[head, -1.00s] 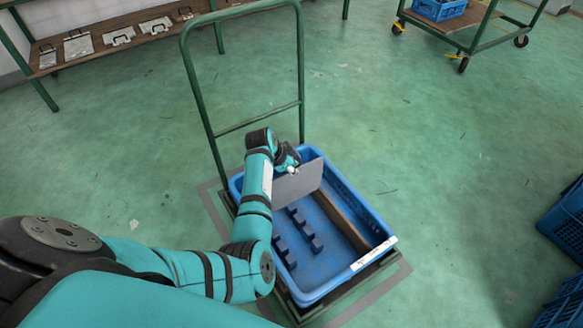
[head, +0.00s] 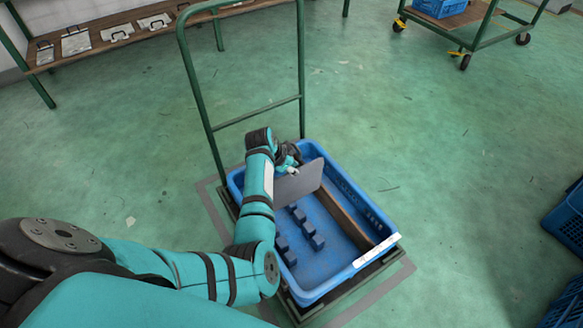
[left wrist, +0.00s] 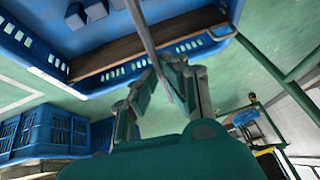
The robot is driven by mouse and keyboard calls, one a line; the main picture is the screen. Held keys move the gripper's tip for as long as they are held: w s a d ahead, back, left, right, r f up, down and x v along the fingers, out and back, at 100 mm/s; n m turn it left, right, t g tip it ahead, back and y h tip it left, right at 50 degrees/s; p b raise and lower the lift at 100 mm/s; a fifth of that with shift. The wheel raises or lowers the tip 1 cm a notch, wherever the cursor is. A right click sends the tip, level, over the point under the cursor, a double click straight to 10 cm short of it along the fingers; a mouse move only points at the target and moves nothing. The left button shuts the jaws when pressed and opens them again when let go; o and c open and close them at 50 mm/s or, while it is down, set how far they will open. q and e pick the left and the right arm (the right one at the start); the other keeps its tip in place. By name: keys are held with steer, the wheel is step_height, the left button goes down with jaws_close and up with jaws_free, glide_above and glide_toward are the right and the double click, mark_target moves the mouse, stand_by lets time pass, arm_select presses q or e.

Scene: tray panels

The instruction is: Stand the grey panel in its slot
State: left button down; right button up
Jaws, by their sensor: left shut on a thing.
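The grey panel (head: 300,183) is held upright over the far part of the blue tray (head: 361,196) in the head view. My left gripper (head: 292,168) is shut on the panel near its upper edge. In the left wrist view the panel (left wrist: 146,35) shows edge-on between the fingers of my left gripper (left wrist: 165,78). Two rows of blue slot blocks (head: 306,228) stand on the tray floor, nearer than the panel. Whether the panel's lower edge touches the floor cannot be told. My right gripper is not in view.
A brown wooden strip (head: 343,217) lies along the tray's right side. The tray sits on a cart with a green upright handle (head: 192,82) behind. A shelf (head: 140,24) with several handled panels stands at the back left. Blue crates (head: 567,222) stand at right.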

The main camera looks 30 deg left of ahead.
arm_select(q)
steer(key=shift+r, duration=0.1)
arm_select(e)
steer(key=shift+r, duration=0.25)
arm_select(q)
steer(key=shift+d+p, duration=0.1)
steer(key=shift+p, duration=0.3)
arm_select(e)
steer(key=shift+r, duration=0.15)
arm_select(q)
steer(key=shift+p, duration=0.4)
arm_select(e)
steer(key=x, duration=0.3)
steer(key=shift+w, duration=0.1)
arm_select(q)
steer(key=shift+f, duration=0.2)
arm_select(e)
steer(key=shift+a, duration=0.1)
